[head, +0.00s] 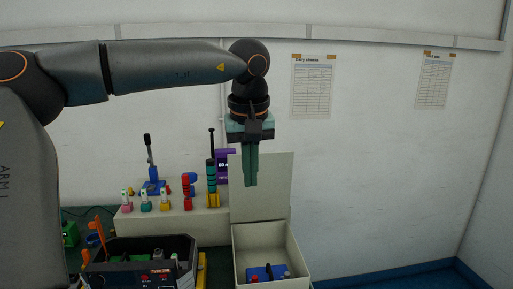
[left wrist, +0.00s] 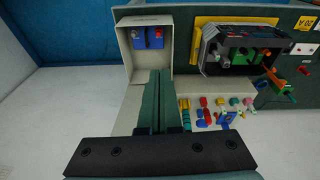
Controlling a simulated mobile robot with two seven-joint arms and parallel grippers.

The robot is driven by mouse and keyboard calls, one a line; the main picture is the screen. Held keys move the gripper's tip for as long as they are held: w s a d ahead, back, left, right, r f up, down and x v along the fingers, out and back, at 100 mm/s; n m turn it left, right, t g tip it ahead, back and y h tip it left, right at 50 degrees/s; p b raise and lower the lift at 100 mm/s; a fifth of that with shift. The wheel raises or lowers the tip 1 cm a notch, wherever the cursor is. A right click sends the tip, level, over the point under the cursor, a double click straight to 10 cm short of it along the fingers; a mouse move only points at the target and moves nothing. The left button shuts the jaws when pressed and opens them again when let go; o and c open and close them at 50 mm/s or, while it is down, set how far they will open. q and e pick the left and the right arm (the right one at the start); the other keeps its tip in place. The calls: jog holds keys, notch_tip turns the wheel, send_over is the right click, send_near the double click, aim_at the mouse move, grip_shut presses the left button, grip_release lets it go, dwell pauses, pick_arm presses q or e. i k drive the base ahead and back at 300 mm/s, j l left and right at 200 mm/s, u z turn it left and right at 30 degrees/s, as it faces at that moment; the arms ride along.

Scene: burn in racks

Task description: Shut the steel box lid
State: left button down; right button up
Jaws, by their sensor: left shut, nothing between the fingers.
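The steel box is a beige open box (head: 242,262) at the lower middle of the head view, and it also shows at the top of the left wrist view (left wrist: 122,48). Its flat lid (head: 275,190) stands upright at the back edge, so the box is open. A blue block with red and dark parts (head: 262,274) lies inside. My left gripper (head: 251,184) points down with its green fingers together and empty. In the head view it overlaps the upper left part of the lid; I cannot tell whether they touch. My right gripper is not in view.
A black tray (head: 125,246) with assorted parts stands left of the box. Behind it, a pale ledge (head: 165,225) holds several coloured pegs and a blue lever fixture (head: 152,187). A white wall with papers (head: 312,88) is behind. Right of the box is clear.

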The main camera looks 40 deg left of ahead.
aim_at(269, 200)
jog(key=i+j, duration=0.45)
jog(key=j, duration=0.15)
jog(key=i+j, duration=0.45)
jog(key=j, duration=0.15)
